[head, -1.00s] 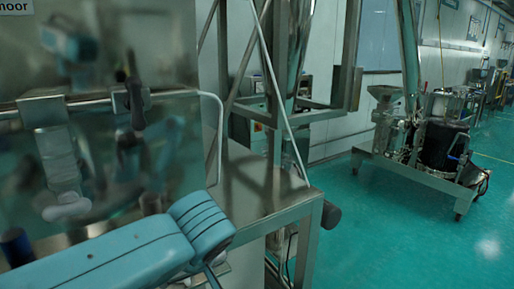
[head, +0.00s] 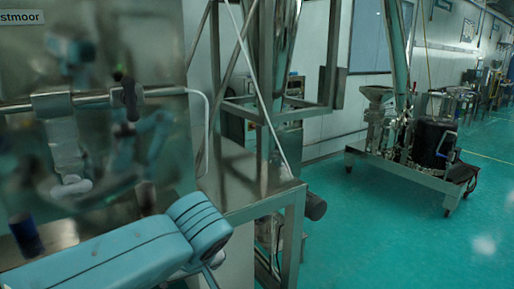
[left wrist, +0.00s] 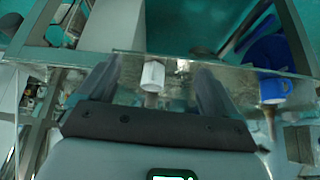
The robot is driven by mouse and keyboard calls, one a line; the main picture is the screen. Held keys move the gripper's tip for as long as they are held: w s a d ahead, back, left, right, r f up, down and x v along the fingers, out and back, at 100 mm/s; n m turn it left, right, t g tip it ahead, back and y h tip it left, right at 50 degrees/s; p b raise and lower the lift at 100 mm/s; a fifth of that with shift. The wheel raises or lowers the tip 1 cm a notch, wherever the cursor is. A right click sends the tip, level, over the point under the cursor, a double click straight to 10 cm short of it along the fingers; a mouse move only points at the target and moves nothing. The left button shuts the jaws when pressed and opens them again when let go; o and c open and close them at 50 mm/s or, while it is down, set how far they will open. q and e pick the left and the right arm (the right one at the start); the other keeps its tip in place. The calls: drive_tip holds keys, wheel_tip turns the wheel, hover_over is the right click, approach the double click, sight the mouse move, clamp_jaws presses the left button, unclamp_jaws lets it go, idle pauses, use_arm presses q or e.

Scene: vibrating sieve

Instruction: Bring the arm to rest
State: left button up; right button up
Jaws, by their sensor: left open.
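My left arm (head: 110,256) enters the head view from the lower left, with a ribbed teal joint at its end. Its gripper does not show clearly there. In the left wrist view my left gripper (left wrist: 156,74) is open, with its two dark fingers spread apart. A small white cylindrical piece (left wrist: 152,76) shows in the gap between the fingers, beyond or near them. I cannot tell how far it is from them, and nothing is clearly gripped. My right arm and right gripper are not in view.
A shiny steel panel with a horizontal bar and clamp (head: 125,97) stands close behind the arm. A steel table (head: 240,185) is to its right. A wheeled machine cart (head: 410,160) stands farther off. Green floor (head: 390,240) at right is clear. A blue object (left wrist: 272,62) shows in the wrist view.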

use_arm(q)
drive_tip(key=s+d+f+m+g+h, duration=0.2)
drive_tip(key=f, duration=1)
drive_tip(key=s+d+f+m+g+h, duration=0.1)
drive_tip(key=f+m+g+h, duration=0.1)
drive_tip(key=f, duration=1.1)
drive_tip(key=s+a+f+g+h, duration=0.1)
drive_tip(key=s+a+f+h, duration=0.1)
drive_tip(key=s+f, duration=1.6)
drive_tip(key=shift+a+f+h, duration=0.15)
drive_tip(key=shift+f+h, duration=0.4)
drive_tip(key=shift+h, duration=0.05)
